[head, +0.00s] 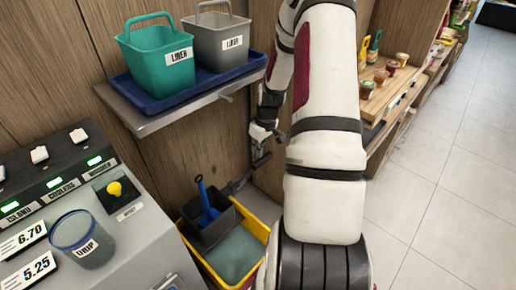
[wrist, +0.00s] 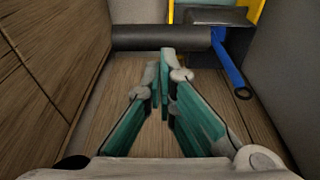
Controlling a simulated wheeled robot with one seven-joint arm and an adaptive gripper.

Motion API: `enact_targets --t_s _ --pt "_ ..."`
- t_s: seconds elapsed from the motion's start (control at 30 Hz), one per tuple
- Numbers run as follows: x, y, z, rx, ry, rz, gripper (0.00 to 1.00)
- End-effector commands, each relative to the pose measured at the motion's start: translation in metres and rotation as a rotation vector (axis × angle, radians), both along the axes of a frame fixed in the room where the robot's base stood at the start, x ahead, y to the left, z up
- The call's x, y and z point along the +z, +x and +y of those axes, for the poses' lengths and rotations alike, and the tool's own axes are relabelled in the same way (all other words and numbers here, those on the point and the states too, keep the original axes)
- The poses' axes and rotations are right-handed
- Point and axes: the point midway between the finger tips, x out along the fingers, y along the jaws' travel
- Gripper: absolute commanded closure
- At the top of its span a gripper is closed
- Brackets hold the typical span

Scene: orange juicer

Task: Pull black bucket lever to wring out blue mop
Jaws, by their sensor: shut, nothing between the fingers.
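A yellow mop bucket (head: 258,213) with grey-green water stands on the floor in the head view, a black wringer (head: 200,232) at its left side. The blue mop (head: 204,197) sits in the wringer, its handle sticking up. The black lever (head: 238,184) reaches up and right from the wringer to a crosswise grip. In the wrist view the lever's dark grip (wrist: 140,38) lies across the top, with the blue mop handle (wrist: 229,65) to its right. My gripper (wrist: 166,52) is shut and empty, fingertips at the grip's near edge; I cannot tell whether they touch.
A metal shelf (head: 150,122) with a blue tray holding a teal and a grey bin hangs above the bucket. A grey counter machine (head: 140,235) stands at left. Wooden panels close off the back. Tiled floor (head: 450,200) is open at right.

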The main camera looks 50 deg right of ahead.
Motion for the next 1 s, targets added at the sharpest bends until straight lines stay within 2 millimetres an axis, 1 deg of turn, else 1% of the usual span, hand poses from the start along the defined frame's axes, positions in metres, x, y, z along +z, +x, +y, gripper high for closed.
enact_targets --t_s 0.2,0.77,1.0 --pt "-0.004 -0.010 0.001 -0.001 0.001 0.000 1.00" --pt "-0.011 -0.024 0.001 -0.001 0.001 0.001 1.00" --pt "-0.018 -0.036 0.002 -0.002 0.002 0.002 1.00"
